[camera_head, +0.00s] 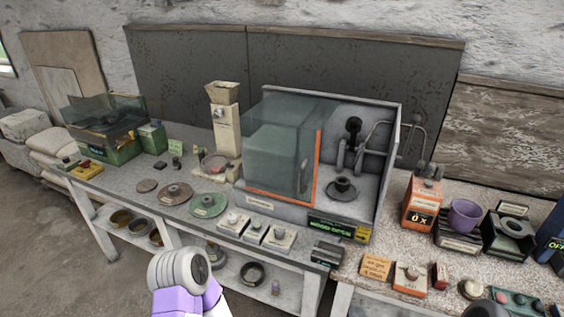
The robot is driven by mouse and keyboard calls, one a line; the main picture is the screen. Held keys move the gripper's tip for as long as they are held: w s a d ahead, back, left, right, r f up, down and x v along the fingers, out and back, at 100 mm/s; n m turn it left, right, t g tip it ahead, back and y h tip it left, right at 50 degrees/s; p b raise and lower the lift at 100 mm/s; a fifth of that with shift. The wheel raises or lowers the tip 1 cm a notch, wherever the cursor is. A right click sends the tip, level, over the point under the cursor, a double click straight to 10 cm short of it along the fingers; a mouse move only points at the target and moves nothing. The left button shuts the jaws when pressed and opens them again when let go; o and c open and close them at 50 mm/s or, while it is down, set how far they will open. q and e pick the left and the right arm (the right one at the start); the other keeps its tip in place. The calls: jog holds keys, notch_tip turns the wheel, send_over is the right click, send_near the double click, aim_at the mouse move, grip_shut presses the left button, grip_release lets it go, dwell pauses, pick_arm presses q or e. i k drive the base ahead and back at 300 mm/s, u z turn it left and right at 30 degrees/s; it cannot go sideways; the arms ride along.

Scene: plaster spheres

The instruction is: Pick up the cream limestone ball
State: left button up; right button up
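A small cream, roundish thing (472,287) sits on the speckled right-hand table near the bottom edge, and it may be the cream limestone ball. It is too small to be sure. A white and purple link of my arm rises from the bottom edge left of centre. No fingertips of either gripper show in the picture.
A glass-sided cabinet with an orange-edged door (318,168) stands mid-bench. Small pale blocks with knobs (279,237) sit along the bench front. A purple cup (464,215), an orange box (423,201) and an orange card (376,267) stand on the right table.

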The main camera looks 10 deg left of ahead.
aim_at(474, 288)
jog(key=z, duration=1.25)
